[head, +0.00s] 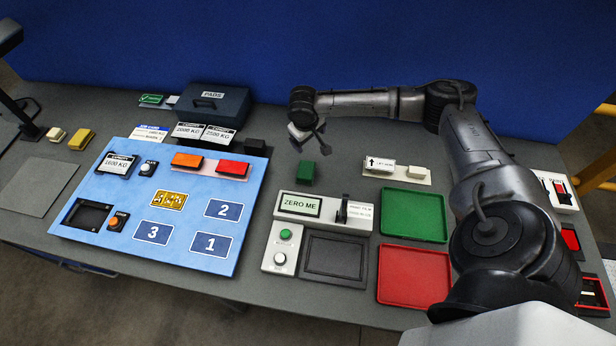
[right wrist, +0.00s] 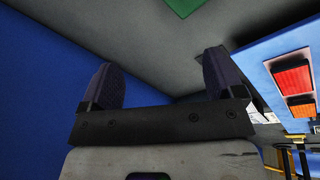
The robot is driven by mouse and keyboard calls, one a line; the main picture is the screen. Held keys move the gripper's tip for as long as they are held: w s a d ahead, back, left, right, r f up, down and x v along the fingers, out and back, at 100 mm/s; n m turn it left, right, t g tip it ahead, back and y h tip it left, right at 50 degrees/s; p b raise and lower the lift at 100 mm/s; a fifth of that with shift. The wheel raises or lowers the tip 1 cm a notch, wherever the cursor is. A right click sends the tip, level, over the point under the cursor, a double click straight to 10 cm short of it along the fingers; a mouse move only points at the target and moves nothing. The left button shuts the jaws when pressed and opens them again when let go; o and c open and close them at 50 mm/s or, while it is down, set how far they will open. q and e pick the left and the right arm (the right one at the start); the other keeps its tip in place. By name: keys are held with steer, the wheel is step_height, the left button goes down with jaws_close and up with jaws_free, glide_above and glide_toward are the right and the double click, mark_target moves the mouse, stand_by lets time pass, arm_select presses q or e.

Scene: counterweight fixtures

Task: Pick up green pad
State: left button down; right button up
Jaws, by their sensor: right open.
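The green pad (head: 306,172) is a small dark green block. In the right wrist view the open fingers (right wrist: 161,80) show from close up, and a green patch (right wrist: 187,5), likely the pad, is cut off by the top edge. My left gripper is not in view.
The blue board (head: 190,190) carries orange (head: 187,160) and red (head: 233,168) blocks. The dark PADS case (head: 212,104) stands behind it. The ZERO ME unit (head: 325,211) is in front of the pad. Green (head: 413,214) and red (head: 414,276) trays lie to the right.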

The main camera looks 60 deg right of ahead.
steer(key=a+f+m+y, duration=0.1)
steer(key=a+m+y, duration=0.15)
steer(key=m, duration=0.75)
glide_above(306, 169)
steer(key=f, duration=0.8)
steer(key=shift+s+a+f, duration=0.1)
steer(key=shift+a+f, duration=0.05)
steer(key=shift+a, duration=0.2)
steer(key=shift+d+f+b, duration=0.15)
steer(key=shift+f+b, duration=0.1)
steer(key=shift+f, duration=1.15)
steer(key=shift+d+f+b, duration=0.15)
steer(key=shift+f+b, duration=0.05)
steer(key=shift+f, duration=1.2)
steer(key=c, duration=1)
steer(key=shift+r, duration=0.1)
